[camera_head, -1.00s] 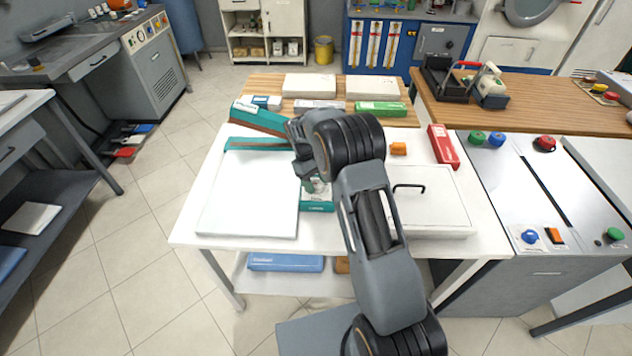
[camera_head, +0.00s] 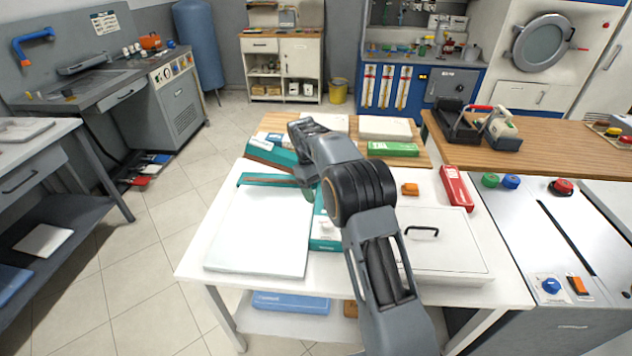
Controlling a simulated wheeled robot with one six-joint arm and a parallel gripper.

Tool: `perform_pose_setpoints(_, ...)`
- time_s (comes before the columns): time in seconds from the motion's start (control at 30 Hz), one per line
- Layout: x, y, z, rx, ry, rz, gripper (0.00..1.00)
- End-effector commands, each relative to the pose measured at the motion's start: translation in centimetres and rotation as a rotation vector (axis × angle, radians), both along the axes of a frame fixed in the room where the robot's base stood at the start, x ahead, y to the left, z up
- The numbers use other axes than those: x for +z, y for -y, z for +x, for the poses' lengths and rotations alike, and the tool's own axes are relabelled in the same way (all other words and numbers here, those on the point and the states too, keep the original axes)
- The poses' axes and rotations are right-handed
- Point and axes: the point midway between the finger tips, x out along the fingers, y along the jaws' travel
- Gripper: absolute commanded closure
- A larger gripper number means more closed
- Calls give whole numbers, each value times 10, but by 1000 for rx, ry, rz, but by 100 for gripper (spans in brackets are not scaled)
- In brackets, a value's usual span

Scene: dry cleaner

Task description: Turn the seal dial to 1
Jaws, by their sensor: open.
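No dial is clearly readable as the seal dial from here. A teal unit with a white top (camera_head: 325,232) stands on the white table, partly hidden behind my arm. A blue knob (camera_head: 551,286) sits on a white plate on the grey cabinet at right; its markings are too small to read. My gripper (camera_head: 308,192) is above the table by the far end of the teal unit, largely hidden by my own arm. It is open, and I see nothing held in it.
A white board (camera_head: 258,232) lies left of the teal unit. A lidded white box (camera_head: 440,245) with a black handle stands at right.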

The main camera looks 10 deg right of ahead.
Motion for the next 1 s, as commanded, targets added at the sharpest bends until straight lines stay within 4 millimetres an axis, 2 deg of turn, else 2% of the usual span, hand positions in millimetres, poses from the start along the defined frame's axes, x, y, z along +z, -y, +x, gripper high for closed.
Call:
perform_pose_setpoints(0.1, 14, -3, 6, 1, 1, 1, 34)
perform_pose_setpoints(0.33, 28, -6, 10, 2, 0, 1, 34)
perform_pose_setpoints(0.93, 30, -6, 11, -1, -1, -1, 34)
perform_pose_setpoints(1.0, 25, -7, 19, -34, 54, -4, 34)
